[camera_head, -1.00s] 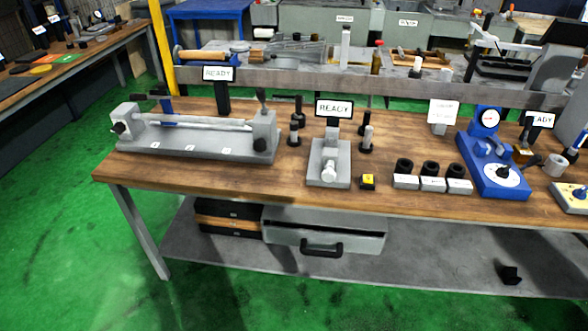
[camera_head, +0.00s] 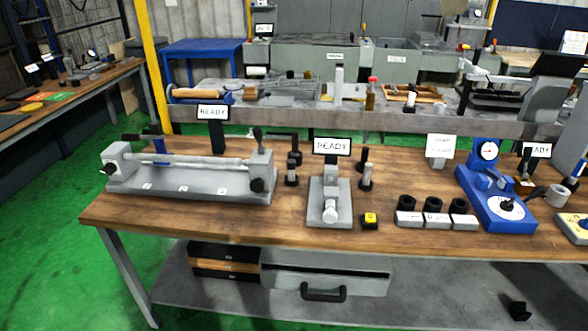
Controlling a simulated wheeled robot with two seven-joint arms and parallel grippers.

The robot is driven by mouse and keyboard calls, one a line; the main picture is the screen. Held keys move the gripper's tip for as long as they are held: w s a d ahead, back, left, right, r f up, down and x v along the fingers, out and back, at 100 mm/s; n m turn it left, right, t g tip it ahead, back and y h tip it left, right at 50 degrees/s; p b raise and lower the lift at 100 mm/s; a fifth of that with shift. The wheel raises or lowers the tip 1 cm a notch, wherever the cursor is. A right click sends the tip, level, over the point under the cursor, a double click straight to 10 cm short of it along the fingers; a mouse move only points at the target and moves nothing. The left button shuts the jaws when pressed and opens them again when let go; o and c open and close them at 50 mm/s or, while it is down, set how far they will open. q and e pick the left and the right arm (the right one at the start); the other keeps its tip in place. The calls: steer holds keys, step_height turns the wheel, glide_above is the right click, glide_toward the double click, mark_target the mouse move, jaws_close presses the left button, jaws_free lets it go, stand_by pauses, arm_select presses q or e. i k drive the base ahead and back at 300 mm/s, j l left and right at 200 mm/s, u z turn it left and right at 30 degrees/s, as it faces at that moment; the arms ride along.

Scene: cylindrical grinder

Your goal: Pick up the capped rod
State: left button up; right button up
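Several short upright rods with dark ends stand on the wooden bench, around the middle READY sign. A left rod (camera_head: 292,170) has a dark top, a grey middle and a dark base. A right rod (camera_head: 366,172) is grey above a dark base. Darker posts stand close behind both. Which one is the capped rod I cannot tell for certain. A long pale rod (camera_head: 200,161) lies level between the ends of the grey grinder-like machine (camera_head: 190,183) on the left. Neither of my grippers is in view.
The wooden bench (camera_head: 140,216) has a grey fixture (camera_head: 329,203), a yellow-topped button box (camera_head: 370,221), several black cylinders on white blocks (camera_head: 433,216) and a blue gauge stand (camera_head: 494,196). A drawer (camera_head: 325,280) sits below. Green floor is clear at left.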

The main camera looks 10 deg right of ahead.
mark_target(292, 163)
steer(key=i+j+z, duration=0.15)
steer(key=i+j, duration=0.15)
steer(key=i+j+z, duration=0.35)
steer(key=i+j, duration=0.2)
steer(key=j, duration=0.2)
steer(key=i+j+z, duration=0.15)
steer(key=j, duration=0.3)
steer(key=i+j+z, duration=0.2)
steer(key=j, duration=0.25)
steer(key=i, duration=0.1)
